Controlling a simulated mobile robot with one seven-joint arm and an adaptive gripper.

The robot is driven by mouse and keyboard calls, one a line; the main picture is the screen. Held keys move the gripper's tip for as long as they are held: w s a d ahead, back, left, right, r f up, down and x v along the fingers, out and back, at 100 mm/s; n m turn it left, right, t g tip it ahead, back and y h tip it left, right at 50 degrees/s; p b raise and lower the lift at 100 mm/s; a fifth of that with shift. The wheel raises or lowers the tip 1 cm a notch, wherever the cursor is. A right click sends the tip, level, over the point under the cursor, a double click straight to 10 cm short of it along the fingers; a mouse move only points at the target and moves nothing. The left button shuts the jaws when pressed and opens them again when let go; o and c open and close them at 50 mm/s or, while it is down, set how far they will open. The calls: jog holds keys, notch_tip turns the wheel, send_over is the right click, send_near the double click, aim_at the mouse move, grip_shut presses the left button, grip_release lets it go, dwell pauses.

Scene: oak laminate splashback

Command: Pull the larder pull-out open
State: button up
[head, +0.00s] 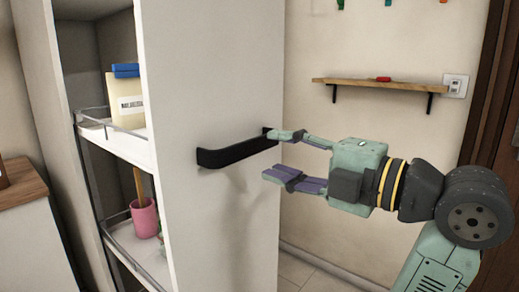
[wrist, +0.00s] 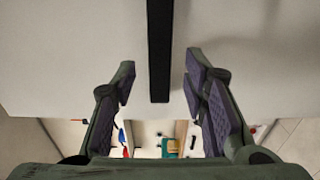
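The larder pull-out's pale front panel (head: 215,90) stands out from its cabinet, with its shelves showing along the left side. A black bar handle (head: 235,152) runs across the panel in the head view. My gripper (head: 279,156) is open at the handle's right end, with one finger above the other. In the wrist view the handle (wrist: 160,50) comes down from the top edge and ends between the spread fingers of my gripper (wrist: 160,78). There is a gap on both sides of it, and neither finger visibly closes on it. The depth of the fingers relative to the bar is hard to judge.
The pull-out's shelves hold a blue-topped container (head: 126,98) and a pink cup (head: 145,217). A wooden wall shelf (head: 380,84) with a small red item is at the back right. A wood-topped counter (head: 20,183) stands at left. Some floor (head: 295,268) shows below my gripper.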

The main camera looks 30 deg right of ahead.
jog(key=v, duration=0.5)
jog(key=shift+s, duration=0.1)
jog(key=shift+s, duration=0.1)
dwell(0.4)
